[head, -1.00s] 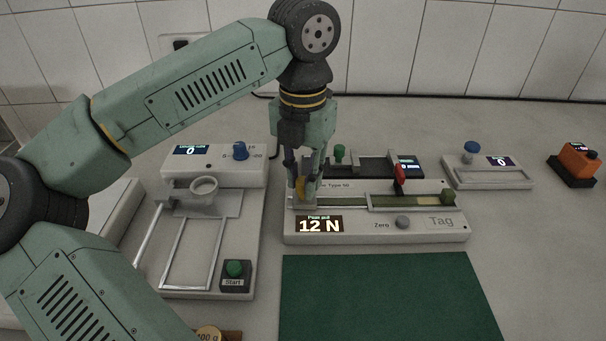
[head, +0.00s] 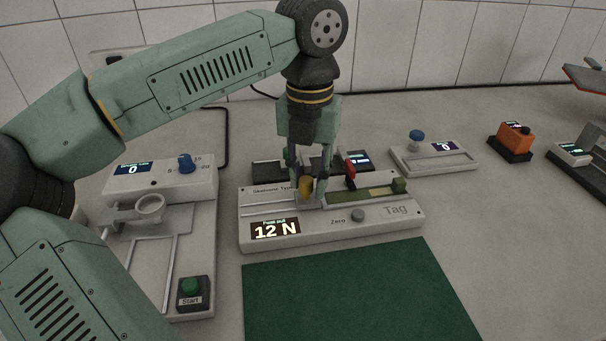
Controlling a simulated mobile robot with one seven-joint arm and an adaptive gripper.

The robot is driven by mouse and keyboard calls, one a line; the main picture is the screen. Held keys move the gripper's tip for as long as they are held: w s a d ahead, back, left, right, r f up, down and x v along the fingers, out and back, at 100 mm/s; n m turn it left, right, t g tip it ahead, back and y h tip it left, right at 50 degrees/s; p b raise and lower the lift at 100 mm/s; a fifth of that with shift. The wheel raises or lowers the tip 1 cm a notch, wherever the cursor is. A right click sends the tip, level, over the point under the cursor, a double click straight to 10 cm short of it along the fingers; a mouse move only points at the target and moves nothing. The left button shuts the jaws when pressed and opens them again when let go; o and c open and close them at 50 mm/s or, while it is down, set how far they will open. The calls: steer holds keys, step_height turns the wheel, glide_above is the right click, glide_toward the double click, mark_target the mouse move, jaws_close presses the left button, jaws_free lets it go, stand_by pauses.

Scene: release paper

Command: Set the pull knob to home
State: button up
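The pull tester (head: 330,233) is a long white unit with a "12 N" peak pull display (head: 274,229), a grey Zero knob (head: 358,215) and the word "Tag". The yellow pull knob (head: 306,187) stands on its slide, left of the middle of the track. My gripper (head: 309,188) points down over it with a finger on each side and appears shut on it. The fingers and the knob hide part of the slide. A green strip (head: 352,197) lies along the track to the right, close to the slide.
A white device (head: 160,180) with a ring and a green Start button (head: 190,286) stands left. A dark unit with a red lever (head: 350,168) stands just behind the tester. A green mat (head: 350,290) lies in front. A blue-knobbed device (head: 432,158) and an orange box (head: 513,140) stand right.

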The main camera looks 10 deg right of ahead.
mark_target(309, 179)
steer(key=shift+o, duration=1.4)
steer(key=shift+d, duration=0.1)
steer(key=shift+o, duration=0.3)
step_height(309, 179, up, 12)
